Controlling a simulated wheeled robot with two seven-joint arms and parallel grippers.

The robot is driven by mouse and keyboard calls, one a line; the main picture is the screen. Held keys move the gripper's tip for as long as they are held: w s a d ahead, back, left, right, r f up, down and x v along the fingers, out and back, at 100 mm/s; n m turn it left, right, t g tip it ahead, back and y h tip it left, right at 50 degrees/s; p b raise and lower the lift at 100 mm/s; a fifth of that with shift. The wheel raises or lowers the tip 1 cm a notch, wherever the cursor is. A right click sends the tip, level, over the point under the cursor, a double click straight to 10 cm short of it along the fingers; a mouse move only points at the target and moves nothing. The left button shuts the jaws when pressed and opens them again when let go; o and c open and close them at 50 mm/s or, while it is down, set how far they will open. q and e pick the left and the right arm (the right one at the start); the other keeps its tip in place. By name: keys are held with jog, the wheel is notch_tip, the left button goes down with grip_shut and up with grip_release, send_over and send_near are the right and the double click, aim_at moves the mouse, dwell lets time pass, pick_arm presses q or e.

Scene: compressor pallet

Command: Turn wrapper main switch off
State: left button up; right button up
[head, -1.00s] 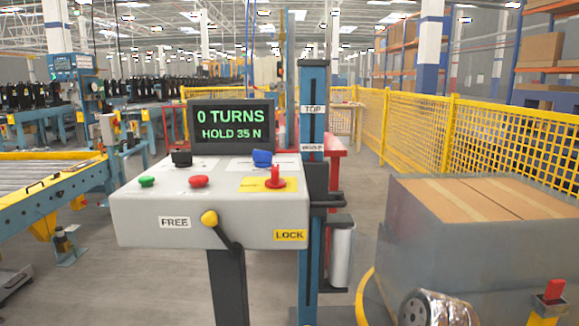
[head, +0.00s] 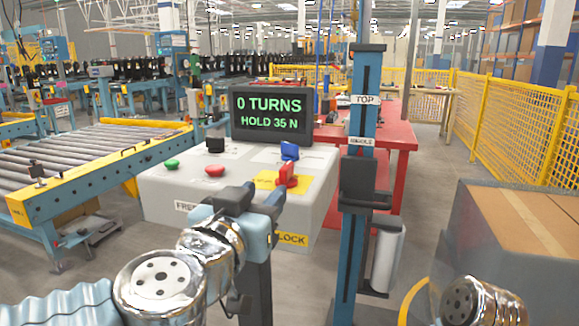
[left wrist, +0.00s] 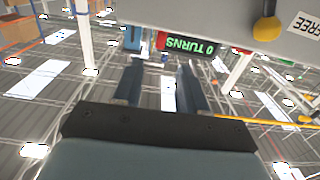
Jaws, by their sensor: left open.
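The wrapper's control box (head: 325,190) is light grey with a sloped top. The red main switch (head: 287,174) stands on a yellow plate (head: 265,180) at the top's right side. A blue knob (head: 290,150), a black knob (head: 215,145), a green button (head: 171,164) and a red button (head: 214,170) share that top. My left gripper (head: 263,193) is open and empty in front of the box, just left of and nearer than the red switch, apparently not touching it. In the left wrist view its fingers (left wrist: 162,78) are spread with nothing between. My right gripper is out of view.
The display (head: 270,117) reads "0 TURNS, HOLD 35 N". A blue mast (head: 352,250) stands right of the box. A roller conveyor (head: 90,165) lies left and a large carton (head: 540,215) right. A yellow knob (left wrist: 267,29) shows on the box front in the left wrist view.

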aim_at(282, 173)
pick_arm(q)
jog(key=x, duration=1.2)
jog(key=shift+f, duration=0.1)
grip_shut()
